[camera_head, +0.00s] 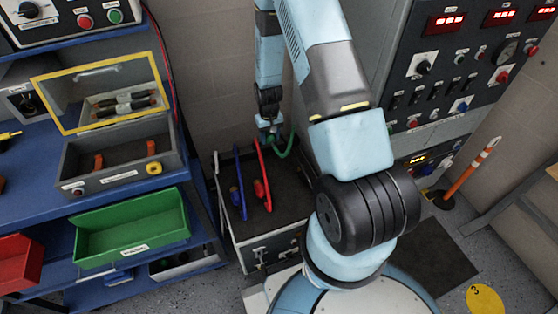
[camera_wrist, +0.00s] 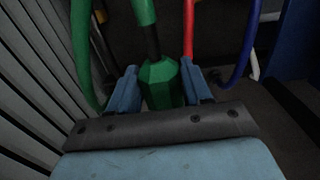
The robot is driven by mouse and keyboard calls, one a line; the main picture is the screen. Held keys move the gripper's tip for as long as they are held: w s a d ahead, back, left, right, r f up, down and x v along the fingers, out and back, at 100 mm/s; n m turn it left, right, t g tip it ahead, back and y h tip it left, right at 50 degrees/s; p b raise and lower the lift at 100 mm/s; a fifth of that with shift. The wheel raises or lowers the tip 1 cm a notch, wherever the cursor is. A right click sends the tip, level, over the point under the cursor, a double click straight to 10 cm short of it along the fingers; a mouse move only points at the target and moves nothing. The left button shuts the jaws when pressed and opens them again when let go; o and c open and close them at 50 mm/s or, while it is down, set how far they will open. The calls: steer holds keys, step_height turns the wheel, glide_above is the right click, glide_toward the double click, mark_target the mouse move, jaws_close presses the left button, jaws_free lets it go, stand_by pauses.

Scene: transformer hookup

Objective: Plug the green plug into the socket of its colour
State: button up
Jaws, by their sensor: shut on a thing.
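My gripper (camera_wrist: 160,90) is shut on the green plug (camera_wrist: 160,85), a faceted green body between the two blue fingers in the wrist view. A black stem and a thicker green part extend from it towards the top of that view. In the head view my gripper (camera_head: 268,128) is above the back of the dark-topped unit (camera_head: 290,205), and the green cable (camera_head: 285,150) curves beside it. The plug is mostly hidden there. I cannot make out a green socket in either view.
A red cable (camera_head: 261,172) and a blue cable (camera_head: 239,190) stand in loops on the unit, close to my gripper. They also show in the wrist view, red (camera_wrist: 188,28) and blue (camera_wrist: 243,45). A control cabinet (camera_head: 440,80) stands right, a blue shelf (camera_head: 60,190) left.

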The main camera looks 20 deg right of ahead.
steer(key=w+r, duration=0.1)
steer(key=r, duration=0.1)
steer(key=w+r, duration=0.1)
steer(key=r, duration=0.2)
steer(key=w+r, duration=0.1)
steer(key=r, duration=0.2)
steer(key=shift+w+a, duration=0.1)
steer(key=shift+a, duration=0.2)
